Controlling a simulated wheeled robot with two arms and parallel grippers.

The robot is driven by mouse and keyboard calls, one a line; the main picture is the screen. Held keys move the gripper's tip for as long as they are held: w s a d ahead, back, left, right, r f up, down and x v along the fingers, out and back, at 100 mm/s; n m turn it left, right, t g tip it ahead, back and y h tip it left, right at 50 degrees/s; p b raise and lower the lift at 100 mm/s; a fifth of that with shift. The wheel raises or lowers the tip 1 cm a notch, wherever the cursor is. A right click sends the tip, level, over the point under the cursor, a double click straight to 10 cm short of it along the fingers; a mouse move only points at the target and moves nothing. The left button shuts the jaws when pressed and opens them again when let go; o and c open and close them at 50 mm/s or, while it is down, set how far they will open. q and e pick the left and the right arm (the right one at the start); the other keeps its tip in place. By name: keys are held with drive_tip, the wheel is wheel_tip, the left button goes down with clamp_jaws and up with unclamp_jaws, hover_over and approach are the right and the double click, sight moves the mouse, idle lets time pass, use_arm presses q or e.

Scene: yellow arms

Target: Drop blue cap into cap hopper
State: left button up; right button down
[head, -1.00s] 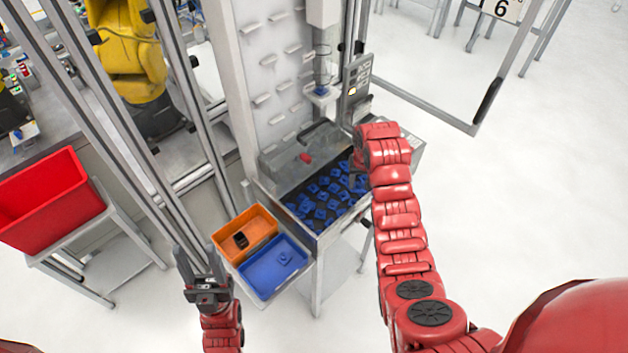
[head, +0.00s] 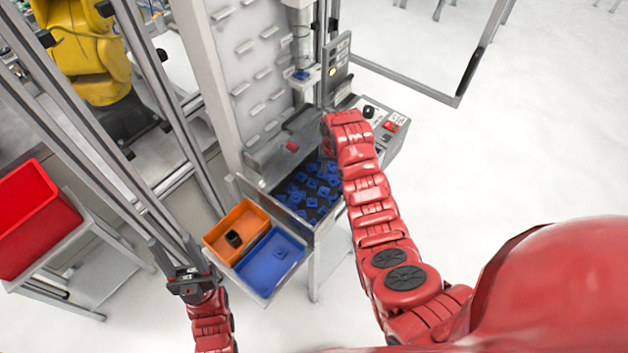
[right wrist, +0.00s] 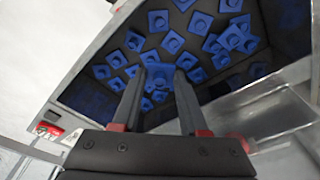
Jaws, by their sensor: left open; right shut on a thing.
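The cap hopper (head: 326,223) is a dark-lined bin on the grey machine, with several square blue caps lying loose in it. In the right wrist view my right gripper (right wrist: 160,80) points into the hopper (right wrist: 104,52), shut on a blue cap (right wrist: 159,70) between its fingertips. Loose caps lie behind and around the held cap; I cannot tell whether it touches them. My left gripper (head: 171,247) is open and empty, left of the orange and blue bins.
An orange bin (head: 226,218) holds a black part. A blue bin (head: 258,276) beside it holds one blue cap (head: 280,254). A red crate (head: 35,220) stands on a cart at left. Grey frame posts and a button panel (head: 385,130) flank the hopper. The floor at right is clear.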

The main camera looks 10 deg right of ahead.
drive_tip(key=shift+s+d, duration=0.1)
drive_tip(key=shift+c, duration=1.8)
unclamp_jaws()
drive_tip(key=shift+r+b, duration=0.35)
drive_tip(key=shift+r, duration=0.1)
drive_tip(key=r, duration=0.1)
drive_tip(key=r+b, duration=0.1)
drive_tip(key=r, duration=0.3)
drive_tip(key=shift+s+b, duration=0.35)
wheel_tip(320, 180, up, 11)
drive_tip(key=s+p, duration=0.2)
drive_tip(key=p, duration=0.4)
drive_tip(key=shift+a+r, duration=0.15)
drive_tip(key=shift+a, duration=0.05)
